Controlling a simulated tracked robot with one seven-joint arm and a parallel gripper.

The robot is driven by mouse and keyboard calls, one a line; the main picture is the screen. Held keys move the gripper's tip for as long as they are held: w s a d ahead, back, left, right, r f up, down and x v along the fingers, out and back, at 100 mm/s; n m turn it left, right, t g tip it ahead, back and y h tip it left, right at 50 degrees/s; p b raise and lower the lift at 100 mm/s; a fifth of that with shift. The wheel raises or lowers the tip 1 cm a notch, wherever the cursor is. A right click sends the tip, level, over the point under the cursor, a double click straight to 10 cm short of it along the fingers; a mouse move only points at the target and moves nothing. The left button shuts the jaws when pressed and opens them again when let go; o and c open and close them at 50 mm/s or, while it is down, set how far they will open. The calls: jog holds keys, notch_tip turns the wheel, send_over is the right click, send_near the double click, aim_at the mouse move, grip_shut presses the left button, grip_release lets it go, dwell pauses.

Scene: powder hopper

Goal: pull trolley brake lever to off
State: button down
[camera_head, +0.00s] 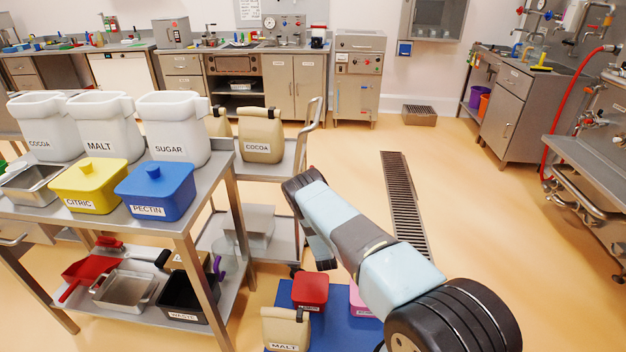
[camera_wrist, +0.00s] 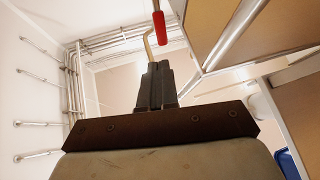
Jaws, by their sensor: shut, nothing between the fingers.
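The trolley (camera_head: 277,170) stands left of centre in the head view, a steel frame with two shelves and a push handle at its right. My arm reaches across its near right side and hides part of it. In the wrist view my gripper (camera_wrist: 156,67) is shut and empty. A lever with a red grip (camera_wrist: 160,27) and a bent brass-coloured rod shows just beyond my fingertips. The rod's lower end passes close to or behind the fingertips; I cannot tell whether they touch. I cannot make out the lever or my fingertips in the head view.
A steel table (camera_head: 224,172) with white jars and lidded boxes is at the left. A blue mat (camera_head: 322,325) with several containers lies near the trolley. Floor right of the drain grate (camera_head: 405,205) is clear.

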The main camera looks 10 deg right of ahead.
jog(key=shift+w+a, duration=0.1)
jog(key=x, duration=1.4)
dwell(0.5)
